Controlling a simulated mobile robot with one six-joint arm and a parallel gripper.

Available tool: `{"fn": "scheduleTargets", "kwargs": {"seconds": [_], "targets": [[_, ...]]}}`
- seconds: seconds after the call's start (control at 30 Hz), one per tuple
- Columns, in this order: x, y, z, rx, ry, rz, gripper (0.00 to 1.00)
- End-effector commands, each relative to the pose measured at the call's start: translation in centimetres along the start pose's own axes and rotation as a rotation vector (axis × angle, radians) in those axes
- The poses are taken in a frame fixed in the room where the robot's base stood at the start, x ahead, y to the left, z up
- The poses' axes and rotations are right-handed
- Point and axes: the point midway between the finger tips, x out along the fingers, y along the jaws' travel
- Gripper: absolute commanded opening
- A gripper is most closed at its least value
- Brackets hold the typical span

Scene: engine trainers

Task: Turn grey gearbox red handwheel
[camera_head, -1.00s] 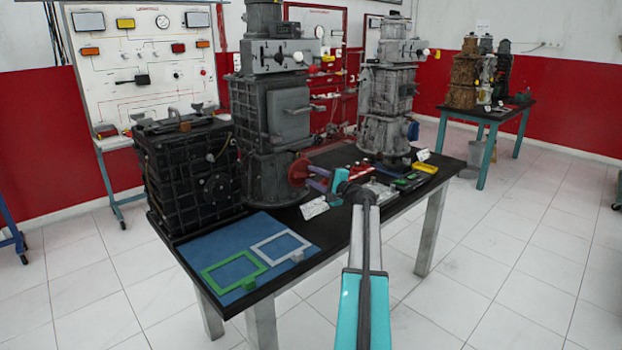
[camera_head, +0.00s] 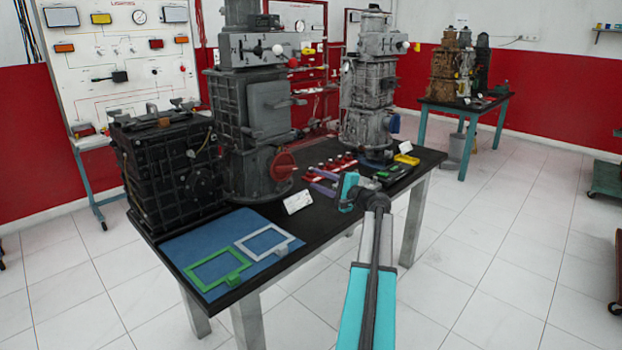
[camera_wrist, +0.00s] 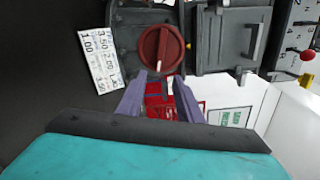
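The red handwheel (camera_head: 283,164) is on the lower front of the tall grey gearbox (camera_head: 268,104), which stands on the black table. In the wrist view the handwheel (camera_wrist: 161,49) is a red disc with a raised bar across it. My gripper (camera_head: 318,184) is to the right of the handwheel and apart from it. In the wrist view my gripper's purple fingers (camera_wrist: 158,92) are spread, with the handwheel beyond their tips. Nothing is held between them.
A black gearbox (camera_head: 168,165) stands to the left. A second, lighter gearbox (camera_head: 373,90) stands to the right. A white label card (camera_head: 298,202) lies near the handwheel. Green and white frames lie on a blue mat (camera_head: 187,246). Small red parts (camera_head: 330,163) lie behind my gripper.

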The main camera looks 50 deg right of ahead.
Motion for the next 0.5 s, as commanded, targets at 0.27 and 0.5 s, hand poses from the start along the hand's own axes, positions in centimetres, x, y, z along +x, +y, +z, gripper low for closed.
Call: {"fn": "scheduleTargets", "kwargs": {"seconds": [0.27,0.5], "targets": [[-1.7,0.0,0.0,0.0,0.0,0.0,0.33],[-1.7,0.0,0.0,0.0,0.0,0.0,0.33]]}}
